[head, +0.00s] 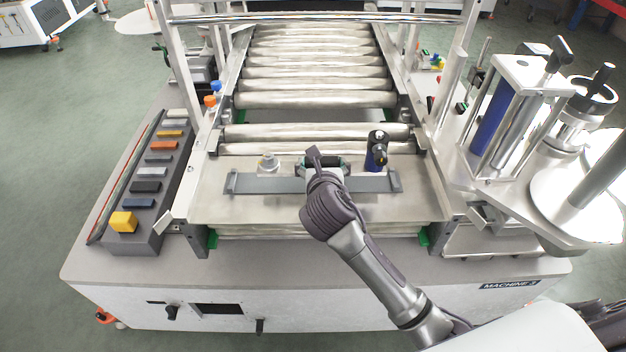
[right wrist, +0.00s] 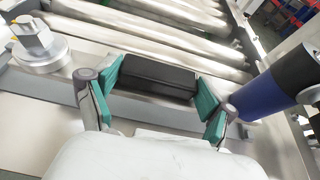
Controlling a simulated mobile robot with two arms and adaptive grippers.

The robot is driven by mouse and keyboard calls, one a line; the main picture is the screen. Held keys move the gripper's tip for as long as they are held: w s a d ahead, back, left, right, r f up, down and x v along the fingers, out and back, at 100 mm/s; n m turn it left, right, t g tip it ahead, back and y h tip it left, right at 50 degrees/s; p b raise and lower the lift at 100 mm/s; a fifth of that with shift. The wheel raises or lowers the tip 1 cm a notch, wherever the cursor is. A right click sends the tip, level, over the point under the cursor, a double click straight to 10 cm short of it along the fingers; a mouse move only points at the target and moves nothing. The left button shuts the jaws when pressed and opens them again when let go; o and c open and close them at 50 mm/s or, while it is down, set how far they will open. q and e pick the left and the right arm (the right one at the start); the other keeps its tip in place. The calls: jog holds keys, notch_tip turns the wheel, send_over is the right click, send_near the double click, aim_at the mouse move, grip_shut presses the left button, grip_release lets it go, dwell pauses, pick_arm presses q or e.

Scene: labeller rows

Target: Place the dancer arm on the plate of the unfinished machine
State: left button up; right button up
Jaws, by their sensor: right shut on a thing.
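My right gripper (head: 322,166) is over the metal plate (head: 218,203) at the front of the roller machine. In the right wrist view its green-padded fingers (right wrist: 160,95) are shut on a black block (right wrist: 158,75). A long grey bar (head: 262,184) with raised ends lies crosswise below the gripper; I cannot tell whether the block is joined to it. A silver round post (head: 267,163) stands left of the gripper, also seen in the right wrist view (right wrist: 40,48). A blue cylinder with a black top (head: 376,152) stands right of it. My left gripper is out of view.
Steel rollers (head: 310,75) lie behind the plate. A grey rack (head: 150,205) of coloured blocks, with a yellow cube (head: 123,222), is at the left. A reel unit (head: 505,110) with round discs stands at the right. The front deck (head: 300,268) is clear.

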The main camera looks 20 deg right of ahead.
jog(key=shift+w+a+f, duration=0.2)
jog(key=shift+a+f, duration=0.05)
jog(key=shift+a, duration=0.25)
jog(key=shift+w+a+f, duration=0.2)
jog(key=shift+a+f, duration=0.05)
jog(key=shift+a, duration=0.2)
jog(key=shift+f, duration=2)
jog(key=o, duration=1.5)
jog(key=shift+s+f, duration=0.1)
jog(key=shift+f, duration=0.05)
jog(key=v, duration=1.2)
